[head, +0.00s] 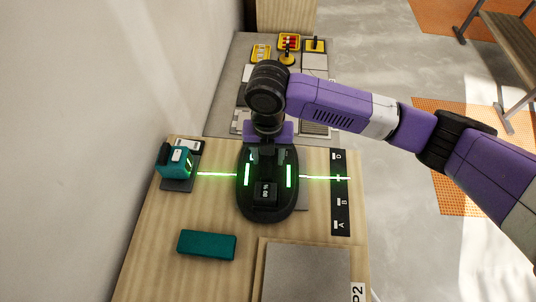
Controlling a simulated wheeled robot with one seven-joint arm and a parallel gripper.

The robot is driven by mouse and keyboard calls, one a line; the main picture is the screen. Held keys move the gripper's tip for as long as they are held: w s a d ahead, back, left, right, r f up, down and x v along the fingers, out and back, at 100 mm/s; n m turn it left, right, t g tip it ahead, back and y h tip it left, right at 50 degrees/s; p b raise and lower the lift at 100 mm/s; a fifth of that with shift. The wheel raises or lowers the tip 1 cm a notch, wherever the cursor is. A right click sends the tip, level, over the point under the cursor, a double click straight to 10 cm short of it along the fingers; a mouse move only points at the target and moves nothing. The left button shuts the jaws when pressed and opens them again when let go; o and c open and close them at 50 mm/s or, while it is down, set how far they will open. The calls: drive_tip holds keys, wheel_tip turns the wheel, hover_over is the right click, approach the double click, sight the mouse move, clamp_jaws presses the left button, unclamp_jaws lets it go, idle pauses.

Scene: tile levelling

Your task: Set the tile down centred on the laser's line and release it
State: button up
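The teal laser (175,163) stands on a dark pad at the table's left edge. Its green line (216,174) runs right across the wooden table and over a black lettered strip (340,215). My gripper (268,150) is above the line, at a black oval body with two green bars and a display that seems to read 80 %. The oval covers the middle of the line. A small grey edge, perhaps the tile (302,197), shows at the oval's right. The fingertips and most of what is beneath are hidden, so I cannot tell contact, height or centring.
A teal block (207,245) lies on the table at front left. A large grey slab (305,274) lies at the front, beside a P2 label (357,292). Behind is a grey surface with yellow trays (289,41). Bare wood lies between block and oval.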

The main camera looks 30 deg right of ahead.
drive_tip(key=shift+f, duration=0.15)
drive_tip(key=shift+r+b, duration=0.35)
drive_tip(key=shift+r, duration=3.7)
clamp_jaws()
